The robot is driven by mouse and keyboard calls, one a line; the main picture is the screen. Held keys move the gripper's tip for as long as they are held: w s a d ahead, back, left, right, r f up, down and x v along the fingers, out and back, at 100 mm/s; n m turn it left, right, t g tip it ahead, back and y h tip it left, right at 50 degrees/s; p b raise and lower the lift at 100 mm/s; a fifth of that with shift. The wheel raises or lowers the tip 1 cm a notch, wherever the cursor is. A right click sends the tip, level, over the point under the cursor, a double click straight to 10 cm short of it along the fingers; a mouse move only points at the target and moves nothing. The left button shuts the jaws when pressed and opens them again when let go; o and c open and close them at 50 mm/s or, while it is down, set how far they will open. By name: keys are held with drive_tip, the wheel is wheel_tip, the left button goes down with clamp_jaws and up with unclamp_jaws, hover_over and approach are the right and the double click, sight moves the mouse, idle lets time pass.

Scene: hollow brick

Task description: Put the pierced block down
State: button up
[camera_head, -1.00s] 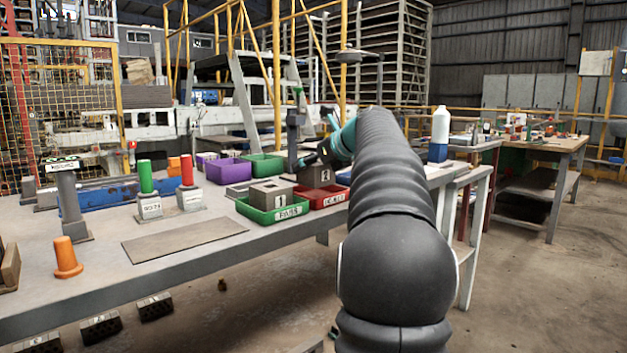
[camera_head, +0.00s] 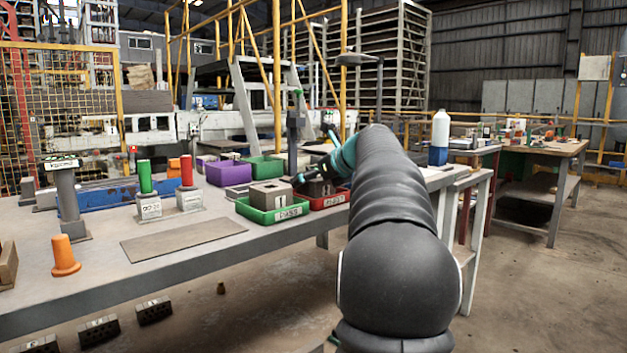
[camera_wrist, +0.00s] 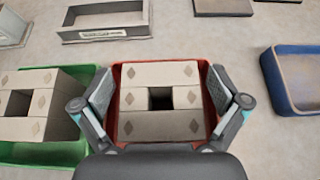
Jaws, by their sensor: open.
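A grey pierced block (camera_wrist: 160,72) with a square hole through its middle sits in the red tray (camera_wrist: 118,78). The block (camera_head: 320,188) also shows in the head view, partly hidden by my gripper. My gripper (camera_wrist: 161,100) is open, with one finger on each side of the block and a visible gap on both sides. In the head view my gripper (camera_head: 308,174) is just above the red tray (camera_head: 335,201). The block's underside is hidden.
A green tray (camera_head: 288,214) with a second pierced block (camera_head: 270,192) stands close on the left. A blue tray (camera_wrist: 285,103) lies to the right in the wrist view. Purple (camera_head: 228,174) and green bins stand behind. A flat plate (camera_head: 183,240) lies on the table at left.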

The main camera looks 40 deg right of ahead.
drive_tip(key=shift+r, duration=0.1)
drive_tip(key=shift+s+r, duration=0.15)
drive_tip(key=p+v, duration=0.1)
drive_tip(key=v, duration=1)
drive_tip(key=shift+s+r, duration=0.2)
drive_tip(key=shift+s, duration=0.1)
drive_tip(key=shift+d, duration=0.1)
